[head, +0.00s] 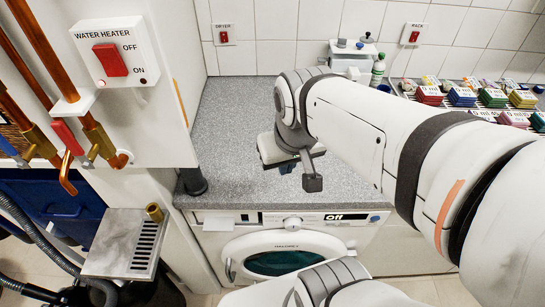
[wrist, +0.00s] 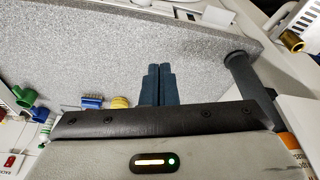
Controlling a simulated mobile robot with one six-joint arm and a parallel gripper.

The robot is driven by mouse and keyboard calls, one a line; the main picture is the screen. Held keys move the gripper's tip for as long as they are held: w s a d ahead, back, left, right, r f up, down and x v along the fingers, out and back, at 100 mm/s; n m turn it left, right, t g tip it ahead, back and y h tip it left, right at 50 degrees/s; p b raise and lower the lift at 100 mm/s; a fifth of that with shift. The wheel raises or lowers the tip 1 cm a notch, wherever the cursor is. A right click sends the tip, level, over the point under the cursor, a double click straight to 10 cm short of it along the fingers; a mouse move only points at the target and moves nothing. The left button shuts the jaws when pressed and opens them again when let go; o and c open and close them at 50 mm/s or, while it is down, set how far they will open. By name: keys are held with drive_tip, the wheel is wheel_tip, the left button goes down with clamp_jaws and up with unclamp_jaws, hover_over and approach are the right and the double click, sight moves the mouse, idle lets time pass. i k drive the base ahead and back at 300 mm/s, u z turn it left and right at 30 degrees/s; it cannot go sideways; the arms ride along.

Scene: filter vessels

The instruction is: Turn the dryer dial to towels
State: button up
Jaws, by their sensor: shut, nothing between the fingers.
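The dryer (head: 280,258) is a white front-loading machine under the grey worktop, with a round dark door glass. Its dial (head: 292,222) is a small pale knob on the top panel, left of a black display (head: 345,216) that reads "Off". Towels wording on the panel is too small to make out. My gripper (head: 312,184) hangs over the worktop, above and behind the panel, apart from the dial. In the wrist view, its dark fingers (wrist: 158,84) are together with nothing between them and the speckled worktop behind. The dial is not visible in the wrist view.
A dark post (head: 193,181) stands at the worktop's front left corner. A water heater box (head: 111,58) with a red switch and copper pipes are on the left. A rack of coloured packs (head: 465,97) and a green bottle (head: 378,70) are at the back right. The worktop's left part is clear.

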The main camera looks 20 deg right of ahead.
sight(293, 224)
drive_tip(key=u, duration=0.1)
drive_tip(key=k, duration=0.55)
drive_tip(key=z, duration=1.75)
drive_tip(key=k, duration=1.55)
drive_tip(key=u, duration=1.45)
drive_tip(key=i, duration=1)
drive_tip(key=u, duration=0.05)
